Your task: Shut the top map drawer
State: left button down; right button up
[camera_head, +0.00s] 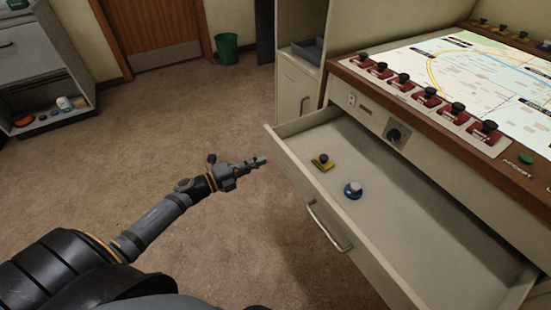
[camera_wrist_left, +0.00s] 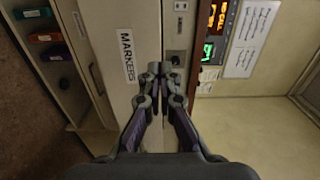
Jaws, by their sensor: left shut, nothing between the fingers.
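The map drawer (camera_head: 435,215) is pulled well out from the console in the head view, with its inside showing. Its cream front panel (camera_head: 290,165) faces left, and a metal bar handle (camera_head: 330,228) is on that side. My right gripper is not in view.
The console (camera_head: 450,122) with red-based knobs and a lit map stands above the drawer. In the wrist view, a "MARKERS" label (camera_wrist_left: 127,55) is on a cream panel. A grey cabinet (camera_head: 35,55) and green bin (camera_head: 227,48) stand behind. The floor (camera_head: 150,120) between is clear.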

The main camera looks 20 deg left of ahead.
aim_at(284, 150)
pick_arm(q)
jog(key=x, duration=0.6)
jog(key=shift+w+d, duration=0.2)
jog(key=shift+w, duration=0.05)
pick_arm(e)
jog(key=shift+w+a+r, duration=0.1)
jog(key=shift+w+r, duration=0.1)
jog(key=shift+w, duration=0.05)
pick_arm(q)
jog(key=shift+w, duration=0.1)
